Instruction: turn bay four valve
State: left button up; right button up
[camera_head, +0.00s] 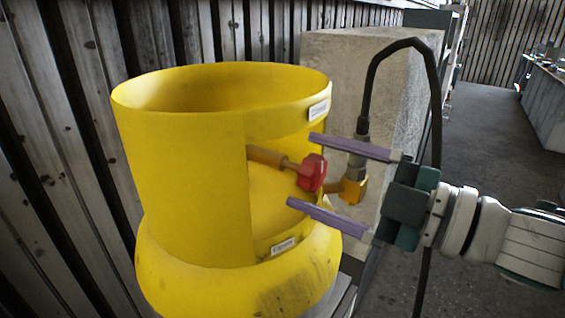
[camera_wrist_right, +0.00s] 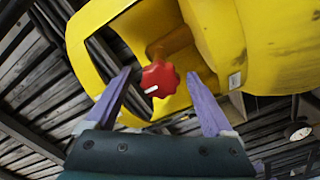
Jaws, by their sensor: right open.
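The valve has a red knob (camera_head: 311,173) on a brass stem inside the cut-out of a yellow cylinder collar (camera_head: 190,150). My right gripper (camera_head: 300,169) comes in from the right with its two purple fingers apart, one above and one below the knob in the head view. In the right wrist view the red knob (camera_wrist_right: 159,78) lies between the spread fingertips, with a white mark on its face. I cannot tell whether the fingers touch it; a gap shows on each side. My left gripper is not in view.
A brass fitting (camera_head: 353,187) with a black hose (camera_head: 432,90) stands just right of the knob, close to my fingers. A concrete block (camera_head: 340,60) is behind. A corrugated wall (camera_head: 60,150) runs along the left. Open floor (camera_head: 490,140) lies at the right.

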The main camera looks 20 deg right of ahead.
aim_at(319, 178)
jog(key=b+v, duration=0.1)
jog(key=v, duration=0.3)
jog(key=shift+s+d+f, duration=0.15)
jog(key=shift+s+d, duration=0.05)
jog(key=shift+s, duration=0.1)
jog(key=shift+s+d, duration=0.4)
jog(key=shift+s, duration=0.1)
